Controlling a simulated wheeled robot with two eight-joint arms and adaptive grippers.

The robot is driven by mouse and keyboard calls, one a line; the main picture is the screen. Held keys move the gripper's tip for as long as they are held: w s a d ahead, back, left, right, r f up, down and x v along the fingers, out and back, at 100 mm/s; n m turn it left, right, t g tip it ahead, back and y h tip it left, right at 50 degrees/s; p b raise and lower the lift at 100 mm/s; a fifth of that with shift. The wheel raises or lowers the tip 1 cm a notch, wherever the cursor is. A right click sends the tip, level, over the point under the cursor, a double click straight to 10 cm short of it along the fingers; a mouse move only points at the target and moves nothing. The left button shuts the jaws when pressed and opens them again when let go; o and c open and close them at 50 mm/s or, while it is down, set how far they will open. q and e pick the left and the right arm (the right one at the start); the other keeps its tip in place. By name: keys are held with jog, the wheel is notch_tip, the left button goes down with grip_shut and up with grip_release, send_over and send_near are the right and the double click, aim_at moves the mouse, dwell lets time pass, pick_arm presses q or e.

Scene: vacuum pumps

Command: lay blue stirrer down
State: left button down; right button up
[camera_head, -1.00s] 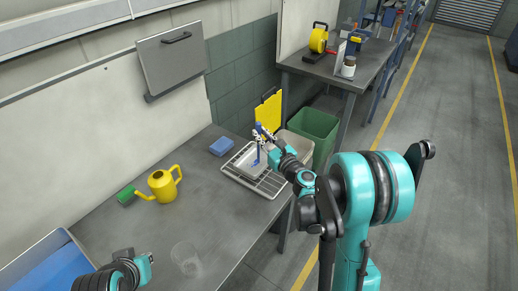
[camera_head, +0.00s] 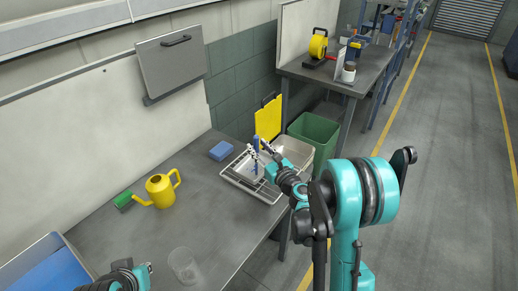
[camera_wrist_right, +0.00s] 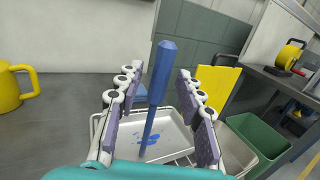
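The blue stirrer (camera_head: 256,143) stands near upright over the metal tray (camera_head: 244,166) on the far part of the bench. In the right wrist view the blue stirrer (camera_wrist_right: 159,78) rises between the fingers, its lower end at blue marks in the metal tray (camera_wrist_right: 178,130). My right gripper (camera_head: 261,150) is around it; in the right wrist view my right gripper (camera_wrist_right: 160,115) is open, with a gap on both sides of the stirrer. My left gripper (camera_head: 142,272) is at the bottom left, partly cut off, away from the stirrer; its fingers do not show clearly.
A wire rack (camera_head: 262,192) lies under the tray. A blue sponge (camera_head: 221,151), yellow watering can (camera_head: 161,190), green brush (camera_head: 125,199) and clear beaker (camera_head: 184,266) are on the bench. A yellow board (camera_head: 268,120) and green bin (camera_head: 315,137) are beyond it. The middle of the bench is clear.

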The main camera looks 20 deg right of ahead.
jog(key=shift+s+r, duration=0.1)
jog(key=b+v, duration=0.2)
jog(key=v, duration=0.9)
jog(key=s+a+f+n+g+y, duration=0.15)
jog(key=s+a+n+g, duration=0.6)
jog(key=n, duration=0.95)
jog(key=s+f+n+g+h, duration=0.1)
jog(key=s+n+h, duration=0.2)
jog(key=s+n, duration=0.4)
jog(key=s+d+f+n+g+h, duration=0.1)
jog(key=s+n+g+h, duration=0.1)
jog(key=s+n, duration=0.5)
jog(key=shift+s+d+n+h, duration=0.2)
jog(key=shift+d+n+h, duration=0.2)
jog(key=shift+n, duration=0.7)
